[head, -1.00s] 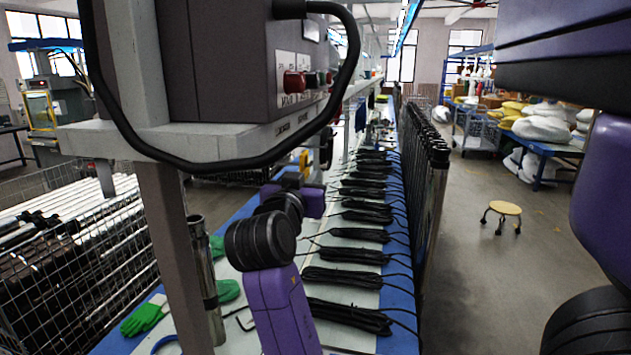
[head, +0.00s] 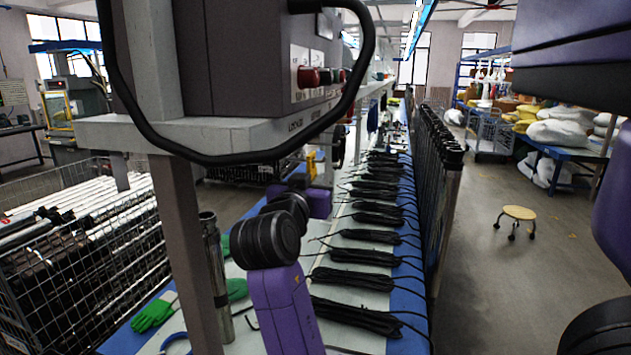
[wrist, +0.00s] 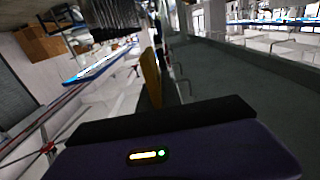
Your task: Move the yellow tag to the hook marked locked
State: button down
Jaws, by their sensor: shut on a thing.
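The yellow tag (head: 311,164) shows small in the head view, below the front edge of the grey shelf (head: 240,136). In the wrist view the tag (wrist: 151,78) stands on edge above the dark bar of my gripper (wrist: 155,108). My gripper is shut on the tag. In the head view my purple arm reaches toward the tag and the fingers are too small to make out. Thin metal hooks (wrist: 184,82) show just right of the tag in the wrist view. Small dark labels (head: 297,125) are on the shelf edge; I cannot read them surely. The tag appears apart from the hooks.
A control box (head: 260,60) with red, black and green buttons sits on the shelf, with a black cable (head: 240,158) looping below it. A grey post (head: 190,250) stands left of my arm. Black tube bundles (head: 352,316) line the bench.

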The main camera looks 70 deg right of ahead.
jog(key=c, duration=1.5)
grip_release()
jog(key=a+b, duration=0.2)
jog(key=a, duration=0.5)
jog(key=shift+s+a, duration=0.3)
jog(key=shift+a, duration=0.1)
